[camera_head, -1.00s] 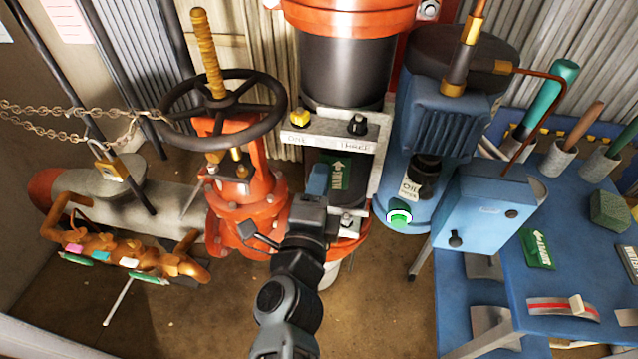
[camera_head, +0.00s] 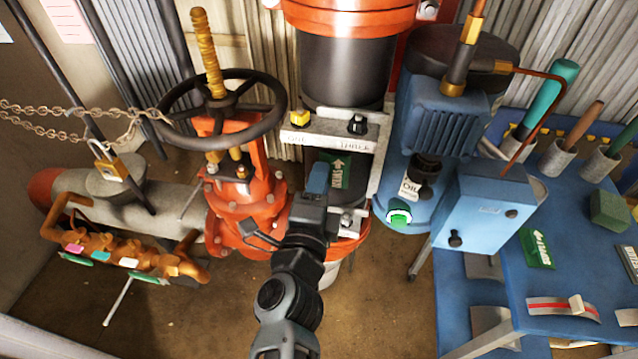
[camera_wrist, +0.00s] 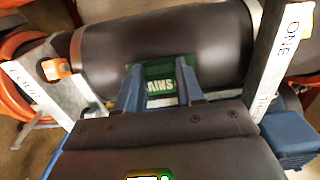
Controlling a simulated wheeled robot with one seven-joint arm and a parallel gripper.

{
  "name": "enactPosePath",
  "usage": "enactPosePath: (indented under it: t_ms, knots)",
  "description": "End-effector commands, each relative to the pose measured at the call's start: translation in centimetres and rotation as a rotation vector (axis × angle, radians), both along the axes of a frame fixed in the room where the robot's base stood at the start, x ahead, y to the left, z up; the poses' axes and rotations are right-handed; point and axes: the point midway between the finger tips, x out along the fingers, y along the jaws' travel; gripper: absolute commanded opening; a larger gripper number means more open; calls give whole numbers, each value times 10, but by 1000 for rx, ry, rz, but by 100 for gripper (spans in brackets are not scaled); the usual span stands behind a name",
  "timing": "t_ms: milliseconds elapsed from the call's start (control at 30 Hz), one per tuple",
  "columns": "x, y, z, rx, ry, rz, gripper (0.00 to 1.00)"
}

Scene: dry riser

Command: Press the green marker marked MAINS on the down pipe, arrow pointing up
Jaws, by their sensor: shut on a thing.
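My gripper (camera_head: 320,180) is shut on a green marker (camera_head: 337,169) in front of the dark down pipe (camera_head: 345,72), inside the pale bracket frame. The marker's white arrow points up in the head view. In the wrist view the two blue-grey fingers (camera_wrist: 160,97) hold the marker (camera_wrist: 161,72) by its sides, with the letters AINS showing. The marker lies close over the dark pipe (camera_wrist: 165,40); I cannot tell whether its whole back touches. Part of the marker is hidden by the fingers.
The pale bracket (camera_head: 322,138) with ONE and THREE labels surrounds the pipe. A red valve with a black handwheel (camera_head: 222,110) stands left; a blue pump (camera_head: 435,120) and blue box (camera_head: 490,215) stand right. Another green arrow marker (camera_head: 537,249) lies on the blue bench (camera_head: 570,275).

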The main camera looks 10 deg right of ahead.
Motion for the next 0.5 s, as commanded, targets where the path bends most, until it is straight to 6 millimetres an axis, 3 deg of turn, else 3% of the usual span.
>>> enactPosePath:
  t_ms: [500]
  knots:
    - [4, -1, 0, 0, 0, -1, 10]
